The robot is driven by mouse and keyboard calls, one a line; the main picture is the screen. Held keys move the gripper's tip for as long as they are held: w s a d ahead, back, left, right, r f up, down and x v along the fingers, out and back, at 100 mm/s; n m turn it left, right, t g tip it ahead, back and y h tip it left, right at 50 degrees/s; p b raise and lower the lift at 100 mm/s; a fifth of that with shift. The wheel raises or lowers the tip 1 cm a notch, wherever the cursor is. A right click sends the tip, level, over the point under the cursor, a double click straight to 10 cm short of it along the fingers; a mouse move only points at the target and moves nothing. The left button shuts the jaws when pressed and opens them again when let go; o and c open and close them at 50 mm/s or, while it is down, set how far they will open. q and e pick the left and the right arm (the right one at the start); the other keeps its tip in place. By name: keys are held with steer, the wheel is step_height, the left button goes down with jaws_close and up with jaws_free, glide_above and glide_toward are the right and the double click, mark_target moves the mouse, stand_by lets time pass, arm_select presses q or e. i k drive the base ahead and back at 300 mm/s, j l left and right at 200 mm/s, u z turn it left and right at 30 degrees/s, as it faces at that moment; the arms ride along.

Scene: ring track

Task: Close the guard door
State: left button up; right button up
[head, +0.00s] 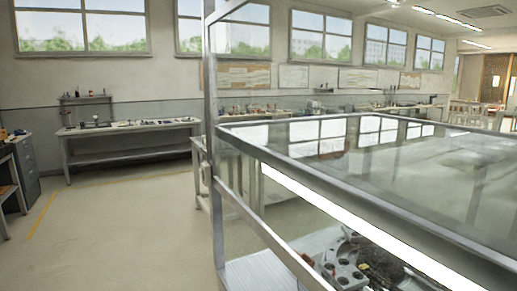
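A metal-framed guard enclosure (345,185) with a clear top fills the right side of the head view. A tall grey upright (211,105) stands at its left corner, with a rail running from its top toward the upper right. A lower sloping rail (262,232) runs from this upright toward the bottom of the view. I cannot tell for sure which of these frame parts belong to the guard door, or how far it stands open. Inside the enclosure, a machine fixture with round holes (347,268) shows below a bright light strip. Neither of my grippers is in view.
A long workbench (130,130) with small items stands against the back wall. Drawers (24,160) stand at the left edge. More benches line the wall behind the enclosure. The floor (120,220) left of the enclosure is clear, with a yellow line on it.

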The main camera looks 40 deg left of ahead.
mark_target(304, 273)
steer(key=j+u, duration=0.1)
steer(key=u, duration=0.75)
steer(key=i+l, duration=0.05)
